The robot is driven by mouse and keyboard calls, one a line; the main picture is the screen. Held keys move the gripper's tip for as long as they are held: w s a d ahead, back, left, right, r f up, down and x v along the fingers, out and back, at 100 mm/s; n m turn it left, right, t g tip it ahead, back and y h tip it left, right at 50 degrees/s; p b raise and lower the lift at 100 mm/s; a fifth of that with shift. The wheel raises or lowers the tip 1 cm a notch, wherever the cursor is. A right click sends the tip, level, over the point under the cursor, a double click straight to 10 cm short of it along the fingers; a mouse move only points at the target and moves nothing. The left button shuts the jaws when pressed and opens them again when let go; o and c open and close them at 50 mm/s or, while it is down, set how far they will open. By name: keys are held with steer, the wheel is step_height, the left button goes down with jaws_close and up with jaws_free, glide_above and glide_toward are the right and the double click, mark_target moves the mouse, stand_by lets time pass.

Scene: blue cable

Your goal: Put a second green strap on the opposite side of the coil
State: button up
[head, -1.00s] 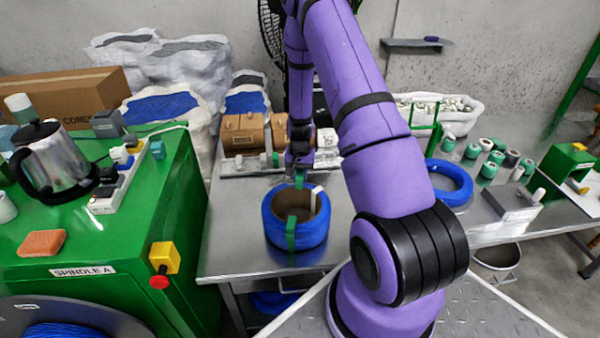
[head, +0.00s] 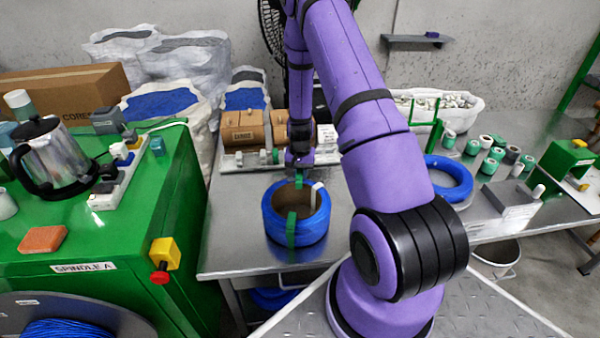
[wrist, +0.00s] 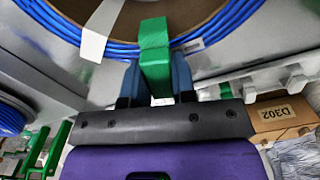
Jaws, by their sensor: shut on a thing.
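The coil of blue cable (head: 309,232) stands on the metal bench around a brown cardboard core. A green strap (head: 291,229) runs over its near side, and a white strip (head: 316,196) lies over its right rim. My gripper (head: 299,172) is at the far rim, opposite that strap. In the wrist view its blue-grey fingers (wrist: 155,85) are shut on a second green strap (wrist: 154,45), which lies across the coil's blue windings (wrist: 115,50). In the head view this strap (head: 299,181) shows at the far rim. Its lower end is hidden.
Brown boxes (head: 243,130) stand behind the coil. Another blue coil (head: 452,180) lies to the right, near several green and white rolls (head: 489,166). A green cabinet (head: 110,225) with a kettle (head: 50,155) is at the left. Bench beside the coil is clear.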

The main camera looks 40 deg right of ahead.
mark_target(300, 171)
steer(key=shift+f, duration=0.65)
stand_by(0.4)
steer(key=o, duration=1.1)
steer(key=shift+r, duration=3.5)
